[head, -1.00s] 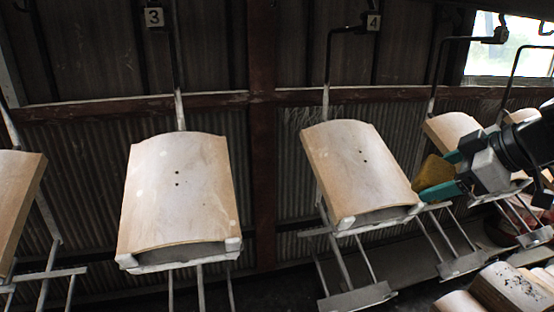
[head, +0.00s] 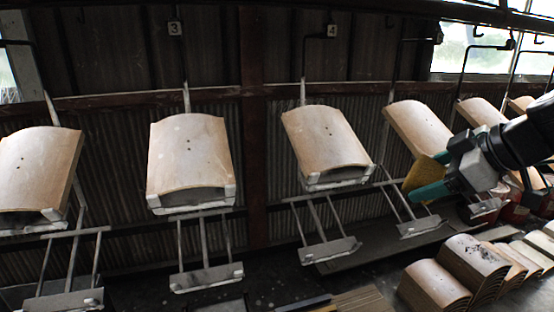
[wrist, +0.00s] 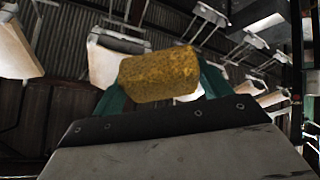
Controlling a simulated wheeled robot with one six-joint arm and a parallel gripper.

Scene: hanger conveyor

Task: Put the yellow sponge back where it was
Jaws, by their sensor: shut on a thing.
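The yellow sponge (head: 422,173) is in my gripper (head: 430,175), at the right of the head view. In the wrist view the sponge (wrist: 160,74) is a speckled yellow-brown block lying across between the two green fingers of my gripper (wrist: 160,85). My gripper is shut on it and holds it up in the air. In the head view it overlaps the lower part of a hanging tile behind it; I cannot tell how far apart they are. The place where the sponge was before cannot be told from these frames.
Curved tiles hang on hooked carriers along the wall, such as one under plate 3 (head: 190,155) and one under plate 4 (head: 325,140). Stacked tiles (head: 440,285) stand on the floor at lower right. Metal footrests (head: 330,250) hang below the tiles.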

